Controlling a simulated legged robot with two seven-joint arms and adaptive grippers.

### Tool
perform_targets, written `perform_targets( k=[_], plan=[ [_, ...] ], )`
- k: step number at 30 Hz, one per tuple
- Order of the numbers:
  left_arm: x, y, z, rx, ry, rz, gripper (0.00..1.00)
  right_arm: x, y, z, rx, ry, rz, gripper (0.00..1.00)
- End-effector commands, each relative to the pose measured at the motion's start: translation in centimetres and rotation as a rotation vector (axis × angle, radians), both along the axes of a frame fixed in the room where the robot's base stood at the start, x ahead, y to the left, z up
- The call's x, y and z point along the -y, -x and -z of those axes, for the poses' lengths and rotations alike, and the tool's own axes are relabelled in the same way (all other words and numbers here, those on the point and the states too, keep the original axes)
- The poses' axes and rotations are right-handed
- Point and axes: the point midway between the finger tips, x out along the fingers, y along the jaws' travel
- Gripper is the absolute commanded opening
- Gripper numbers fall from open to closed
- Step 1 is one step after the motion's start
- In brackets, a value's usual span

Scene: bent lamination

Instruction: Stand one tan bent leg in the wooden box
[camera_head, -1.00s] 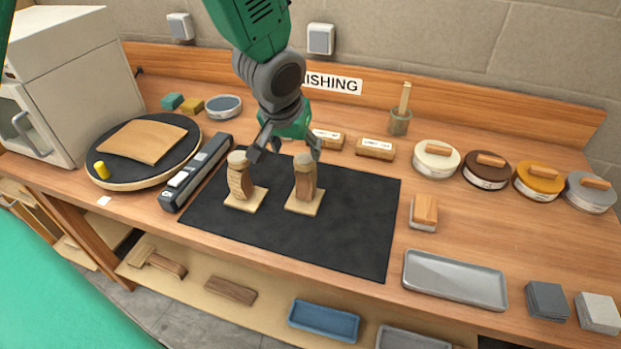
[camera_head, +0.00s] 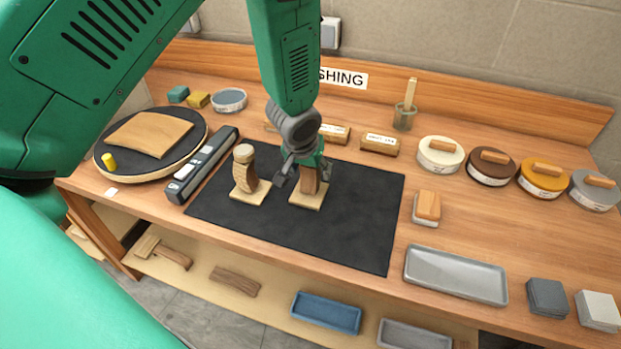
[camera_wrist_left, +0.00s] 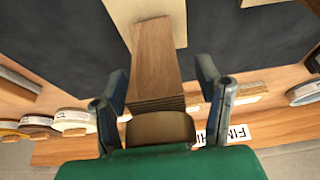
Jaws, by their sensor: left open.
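Two bent wooden legs stand upright on pale square bases on the black mat (camera_head: 350,235). The left leg (camera_head: 246,175) is tan with a rounded top; the right leg (camera_head: 309,181) looks browner. My left gripper (camera_head: 303,172) is at the upper part of the right leg and partly hides it. In the left wrist view the open fingers (camera_wrist_left: 163,88) lie on either side of a layered brown leg (camera_wrist_left: 156,60), with gaps visible beside it. I cannot make out a wooden box. My right gripper is not in view.
A black round board (camera_head: 196,150) and a long dark tool (camera_head: 203,167) lie left of the mat. Small wooden blocks (camera_head: 379,144) stand behind it. A sanding block (camera_head: 427,206), a grey tray (camera_head: 455,275) and several round tins (camera_head: 440,154) are at right. The mat's front is clear.

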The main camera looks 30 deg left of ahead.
Motion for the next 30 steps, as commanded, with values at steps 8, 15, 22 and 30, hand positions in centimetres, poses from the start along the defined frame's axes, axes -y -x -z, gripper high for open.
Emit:
perform_targets(
  k=[8,15,22,30],
  plan=[
    [0.0,0.0,0.0,0.0,0.0,0.0,0.2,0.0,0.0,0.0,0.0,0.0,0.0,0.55],
    [0.0,0.0,0.0,0.0,0.0,0.001,0.0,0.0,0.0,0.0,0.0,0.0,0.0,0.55],
    [0.0,-0.1,-0.6,0.0,0.0,0.0,0.0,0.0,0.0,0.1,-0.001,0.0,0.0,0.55],
    [0.0,-0.1,-5.1,0.007,0.002,-0.002,0.0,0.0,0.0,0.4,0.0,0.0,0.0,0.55]
  ],
)
